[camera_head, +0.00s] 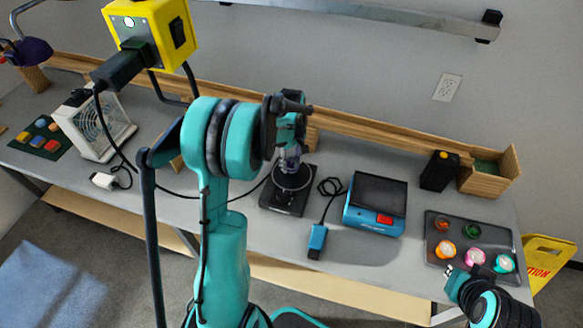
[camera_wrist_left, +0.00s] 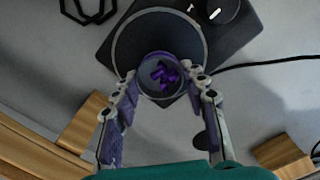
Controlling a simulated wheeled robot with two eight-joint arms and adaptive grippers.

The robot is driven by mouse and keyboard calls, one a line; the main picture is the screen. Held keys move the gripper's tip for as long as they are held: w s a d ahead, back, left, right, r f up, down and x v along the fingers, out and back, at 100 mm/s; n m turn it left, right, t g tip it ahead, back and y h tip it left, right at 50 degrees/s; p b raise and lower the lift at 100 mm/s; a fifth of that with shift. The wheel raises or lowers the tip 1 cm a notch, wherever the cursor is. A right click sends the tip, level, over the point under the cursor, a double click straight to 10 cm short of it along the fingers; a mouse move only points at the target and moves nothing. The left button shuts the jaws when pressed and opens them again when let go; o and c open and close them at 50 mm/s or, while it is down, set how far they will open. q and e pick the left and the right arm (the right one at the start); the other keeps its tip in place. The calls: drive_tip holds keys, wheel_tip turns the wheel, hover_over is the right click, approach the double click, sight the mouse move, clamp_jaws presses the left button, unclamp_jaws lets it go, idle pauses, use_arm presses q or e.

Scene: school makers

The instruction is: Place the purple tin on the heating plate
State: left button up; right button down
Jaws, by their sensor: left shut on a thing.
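The purple tin (camera_wrist_left: 160,76) is a small round cup with purple pieces inside. My left gripper (camera_wrist_left: 161,88) is shut on it, one finger on each side. In the head view the heating plate (camera_head: 283,202) stands mid-table under my left gripper (camera_head: 290,158). Whether the tin touches the plate is not clear. My right gripper (camera_head: 457,280) is at the lower right by the tray, its jaws too small to judge.
A dark tray (camera_head: 457,238) holds several coloured tins at the right. A blue device (camera_head: 375,204) with a dark top and a blue handheld piece (camera_head: 317,240) lie right of the heating plate. A fan (camera_head: 95,125) stands at left. A wooden ledge (camera_head: 370,142) runs along the back.

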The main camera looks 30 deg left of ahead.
sight(291, 162)
use_arm(q)
wheel_tip(291, 162, down, 3)
drive_tip(key=shift+b, duration=0.35)
drive_tip(key=shift+r, duration=0.1)
drive_tip(key=o, duration=1.1)
